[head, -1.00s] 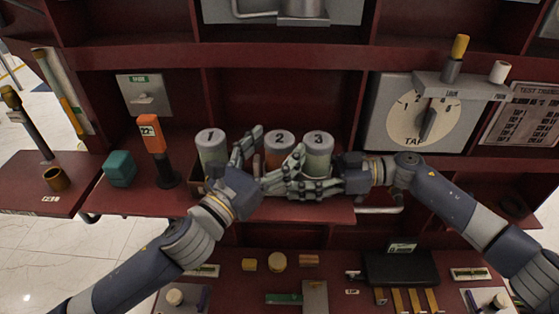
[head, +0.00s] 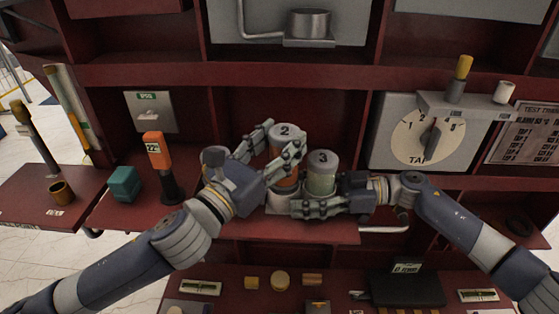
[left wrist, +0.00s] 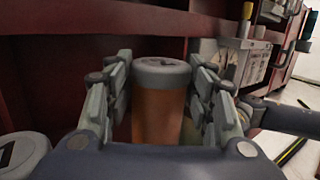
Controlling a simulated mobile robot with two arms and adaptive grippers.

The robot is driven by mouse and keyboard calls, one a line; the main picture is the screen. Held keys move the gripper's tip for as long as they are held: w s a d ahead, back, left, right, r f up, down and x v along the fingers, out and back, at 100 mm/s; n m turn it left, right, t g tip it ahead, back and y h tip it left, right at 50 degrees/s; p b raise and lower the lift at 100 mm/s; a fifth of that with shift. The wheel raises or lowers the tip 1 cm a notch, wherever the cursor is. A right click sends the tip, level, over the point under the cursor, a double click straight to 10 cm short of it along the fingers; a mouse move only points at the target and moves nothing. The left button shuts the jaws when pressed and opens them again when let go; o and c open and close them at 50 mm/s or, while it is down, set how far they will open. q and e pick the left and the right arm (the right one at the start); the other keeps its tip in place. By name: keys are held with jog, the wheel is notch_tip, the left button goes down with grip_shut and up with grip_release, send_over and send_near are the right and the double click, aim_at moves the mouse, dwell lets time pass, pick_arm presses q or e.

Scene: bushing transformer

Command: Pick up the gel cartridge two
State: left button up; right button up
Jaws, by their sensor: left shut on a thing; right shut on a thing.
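Gel cartridge two (head: 284,132) has a grey cap marked 2 and an orange body. It is upright between the fingers of my left gripper (head: 272,155), which is shut on it, and its cap stands higher than that of cartridge three. In the left wrist view the orange cartridge (left wrist: 160,108) fills the space between the fingers. Gel cartridge three (head: 321,172), pale green with a grey cap, stands just to the right. My right gripper (head: 312,206) is shut, its fingers across the lower part of cartridge three; the exact contact is hidden.
A cap marked 1 (left wrist: 22,155) shows at the lower left of the left wrist view. An orange-handled tool (head: 155,150) and a green block (head: 124,184) stand left on the red shelf. A tap dial panel (head: 420,135) is at the right.

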pick_arm(q)
notch_tip(320, 180, up, 12)
dwell(0.4)
jog(key=shift+r, duration=0.1)
pick_arm(e)
jog(key=o, duration=0.9)
jog(key=shift+c, duration=0.2)
